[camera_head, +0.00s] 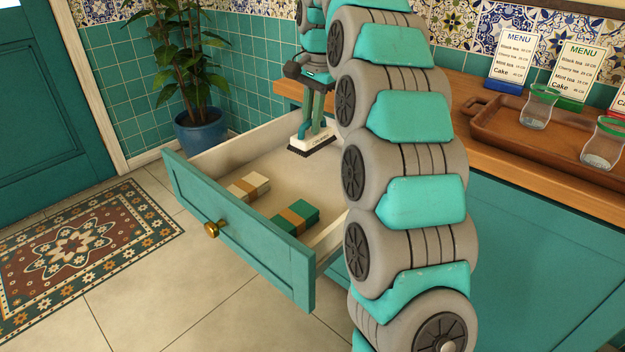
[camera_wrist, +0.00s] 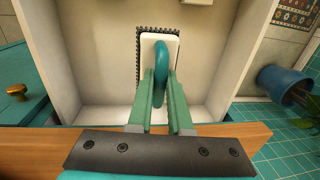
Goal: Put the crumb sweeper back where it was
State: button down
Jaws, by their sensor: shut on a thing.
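The crumb sweeper (camera_head: 311,140) has a white block body, dark bristles along its edge and a teal handle. It is inside the open teal drawer (camera_head: 240,237), near the back; whether its bristles touch the drawer floor I cannot tell. In the wrist view the sweeper (camera_wrist: 172,46) lies below my gripper, its looped handle between the two green fingers. My gripper (camera_head: 316,128) is shut on that handle and points down into the drawer. The fingers also show in the wrist view (camera_wrist: 160,88). Part of the sweeper's body is hidden behind the fingers.
A cream bundle (camera_head: 249,187) and a green bundle (camera_head: 295,217), each with a tan band, lie in the drawer's front part. A potted plant (camera_head: 200,130) stands behind the drawer.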

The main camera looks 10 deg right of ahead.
jog(key=shift+d+f+p, duration=0.1)
jog(key=shift+f+p, duration=0.2)
jog(key=shift+f, duration=4.65)
jog(key=shift+f, duration=0.1)
jog(key=c, duration=0.8)
grip_release()
jog(key=shift+c, duration=0.2)
jog(key=r, duration=0.8)
jog(key=s+d+r, duration=0.1)
jog(key=r, duration=0.3)
jog(key=shift+b, duration=0.35)
jog(key=shift+s, duration=0.1)
